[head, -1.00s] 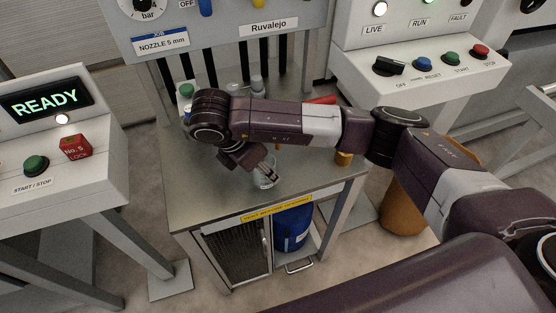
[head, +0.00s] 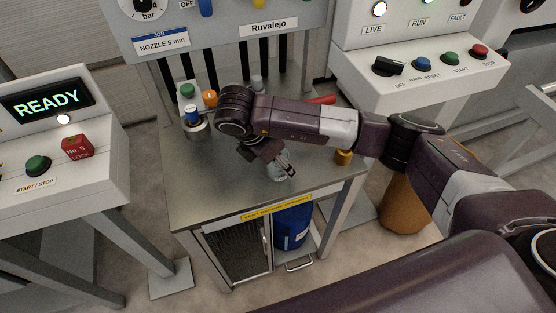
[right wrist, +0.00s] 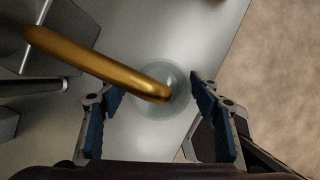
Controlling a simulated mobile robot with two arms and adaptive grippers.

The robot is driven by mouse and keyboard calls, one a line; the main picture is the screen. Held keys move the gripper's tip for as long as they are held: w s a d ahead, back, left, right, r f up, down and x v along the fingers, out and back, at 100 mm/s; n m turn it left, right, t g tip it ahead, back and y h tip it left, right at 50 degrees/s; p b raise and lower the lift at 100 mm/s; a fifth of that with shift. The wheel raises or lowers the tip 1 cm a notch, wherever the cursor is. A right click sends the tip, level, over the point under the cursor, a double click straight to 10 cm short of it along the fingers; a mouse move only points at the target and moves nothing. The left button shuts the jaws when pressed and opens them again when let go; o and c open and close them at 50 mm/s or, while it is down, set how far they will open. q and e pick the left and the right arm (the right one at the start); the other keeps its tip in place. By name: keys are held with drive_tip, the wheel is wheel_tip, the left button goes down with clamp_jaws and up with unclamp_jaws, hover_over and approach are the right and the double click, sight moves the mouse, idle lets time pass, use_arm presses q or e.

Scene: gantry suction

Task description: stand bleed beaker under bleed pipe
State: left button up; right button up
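A clear glass beaker (head: 279,173) is on the steel table, close to the front edge and partly behind my right gripper (head: 285,163). In the right wrist view I see the beaker (right wrist: 146,103) from above. The bent brass pipe (right wrist: 100,59) comes in from the left there, and its end overlaps the beaker's mouth. My right gripper's blue-padded fingers (right wrist: 156,86) stand on both sides of the beaker, with narrow gaps showing, so it looks open around it. In the head view my right arm hides the pipe. My left gripper is in no view.
The steel table (head: 205,200) has bare room at its front left. A brass piece (head: 343,157) is at the right edge. Consoles flank the table.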

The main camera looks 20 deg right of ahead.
drive_tip(key=shift+a+r, duration=0.1)
drive_tip(key=shift+r, duration=0.05)
drive_tip(key=shift+a+r, duration=0.15)
drive_tip(key=shift+r, duration=0.2)
drive_tip(key=v, duration=1.1)
drive_tip(key=shift+p, duration=0.35)
drive_tip(key=shift+s, duration=0.2)
